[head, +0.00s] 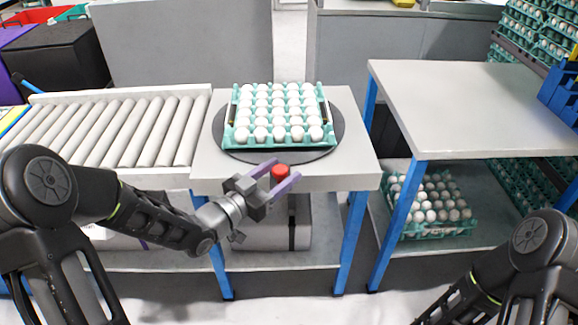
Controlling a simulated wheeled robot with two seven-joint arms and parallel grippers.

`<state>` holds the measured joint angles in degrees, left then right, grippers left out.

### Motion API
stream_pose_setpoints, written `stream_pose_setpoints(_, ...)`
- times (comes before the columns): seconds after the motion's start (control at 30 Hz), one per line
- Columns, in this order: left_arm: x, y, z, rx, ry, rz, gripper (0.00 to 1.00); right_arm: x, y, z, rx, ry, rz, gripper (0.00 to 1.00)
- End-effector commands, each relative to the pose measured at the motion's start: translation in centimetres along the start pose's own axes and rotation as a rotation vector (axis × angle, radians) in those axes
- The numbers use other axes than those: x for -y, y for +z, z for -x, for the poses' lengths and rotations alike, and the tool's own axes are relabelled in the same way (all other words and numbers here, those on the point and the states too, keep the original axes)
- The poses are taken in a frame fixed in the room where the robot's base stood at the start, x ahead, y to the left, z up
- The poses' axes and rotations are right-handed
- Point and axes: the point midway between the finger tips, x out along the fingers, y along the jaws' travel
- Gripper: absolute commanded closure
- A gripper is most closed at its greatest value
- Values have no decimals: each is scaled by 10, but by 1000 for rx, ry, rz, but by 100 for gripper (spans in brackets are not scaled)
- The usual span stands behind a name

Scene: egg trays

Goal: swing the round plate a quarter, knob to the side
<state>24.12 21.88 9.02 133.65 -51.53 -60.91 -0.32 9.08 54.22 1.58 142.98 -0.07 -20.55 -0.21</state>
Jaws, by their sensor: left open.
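The round plate (336,143) is a dark grey disc on a light grey table (209,165). A teal egg tray (233,120) filled with white eggs sits on it. A red knob (280,172) shows at the plate's near side, close to the table's front edge. My left gripper (278,176) is open, with its two purple fingers on either side of the knob. I cannot tell whether the fingers touch it. My right arm (510,280) is at the lower right, and its gripper is out of view.
A roller conveyor (120,130) adjoins the table on the left. A second table (480,105) stands to the right with a blue rack (562,95) on it. Another egg tray (430,232) sits on the shelf below. Stacked egg trays (535,30) stand at the back right.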

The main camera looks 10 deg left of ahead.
Motion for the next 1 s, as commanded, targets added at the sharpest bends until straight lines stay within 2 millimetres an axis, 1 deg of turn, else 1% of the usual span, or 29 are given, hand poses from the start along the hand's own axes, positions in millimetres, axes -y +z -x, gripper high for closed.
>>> stream_pose_setpoints(0.03,-1,1,-8,0,1,2,44,0,0,0,0,0,0,74)
stream_pose_setpoints(0.1,0,0,-18,0,1,1,44,0,0,0,0,0,0,74)
stream_pose_setpoints(0.2,0,0,-27,1,0,1,44,0,0,-1,0,0,0,74)
stream_pose_setpoints(0.3,0,0,-31,1,0,2,44,0,0,-1,0,0,0,74)
stream_pose_setpoints(0.53,0,0,-32,1,-1,1,44,0,0,-1,0,0,0,74)
stream_pose_setpoints(0.57,0,0,-32,1,-1,1,46,0,0,-1,0,0,0,74)
stream_pose_setpoints(1.0,0,0,-31,1,-1,1,82,0,0,-1,0,0,0,74)
